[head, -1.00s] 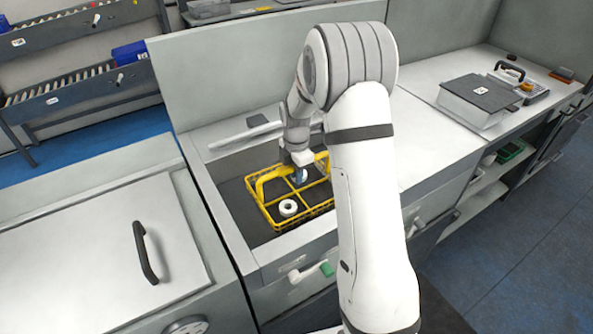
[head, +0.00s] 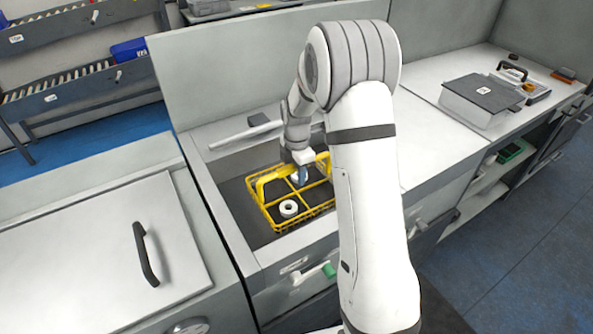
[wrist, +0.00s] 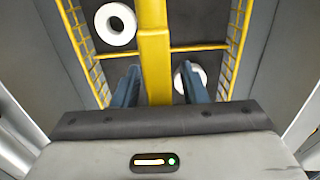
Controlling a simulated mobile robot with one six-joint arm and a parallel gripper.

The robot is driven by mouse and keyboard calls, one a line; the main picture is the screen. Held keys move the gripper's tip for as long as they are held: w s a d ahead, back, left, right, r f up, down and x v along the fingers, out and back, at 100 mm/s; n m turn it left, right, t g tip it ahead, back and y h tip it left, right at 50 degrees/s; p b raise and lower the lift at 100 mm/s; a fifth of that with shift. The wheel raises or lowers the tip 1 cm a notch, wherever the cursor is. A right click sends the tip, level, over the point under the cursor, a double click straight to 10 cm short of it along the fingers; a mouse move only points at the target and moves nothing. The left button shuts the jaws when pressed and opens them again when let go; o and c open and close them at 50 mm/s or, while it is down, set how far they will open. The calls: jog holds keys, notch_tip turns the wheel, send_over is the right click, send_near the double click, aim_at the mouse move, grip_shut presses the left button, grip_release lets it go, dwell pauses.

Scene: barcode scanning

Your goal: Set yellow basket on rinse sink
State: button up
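The yellow basket (head: 268,212) sits down in the rinse sink (head: 240,222), a dark-floored recess in the grey counter. It is a wire basket with a raised handle and compartments. A white ring (head: 289,208) lies in its front left compartment, and a second ring (wrist: 189,80) shows beside my right finger in the wrist view. My gripper (head: 302,176) is down at the basket's handle. In the wrist view the gripper (wrist: 159,72) has its blue fingers on either side of the yellow handle bar (wrist: 155,50), with a gap on both sides. My arm hides the basket's right side.
A closed lid with a black handle (head: 146,252) lies left of the sink. A grey box (head: 481,98) stands on the right counter. The counter (head: 430,140) between is clear.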

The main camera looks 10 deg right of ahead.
notch_tip(320, 180, up, 12)
jog(key=shift+s+f, duration=0.15)
jog(key=s+r+m+t, duration=0.1)
jog(key=s+r+m, duration=0.5)
jog(key=s+m, duration=0.45)
jog(key=s+f+m+t, duration=0.1)
jog(key=s+m, duration=1)
jog(key=s, duration=0.6)
jog(key=shift+s+a+t, duration=0.15)
jog(key=shift+s+t, duration=0.05)
jog(key=shift+t, duration=0.1)
jog(key=shift+s, duration=0.1)
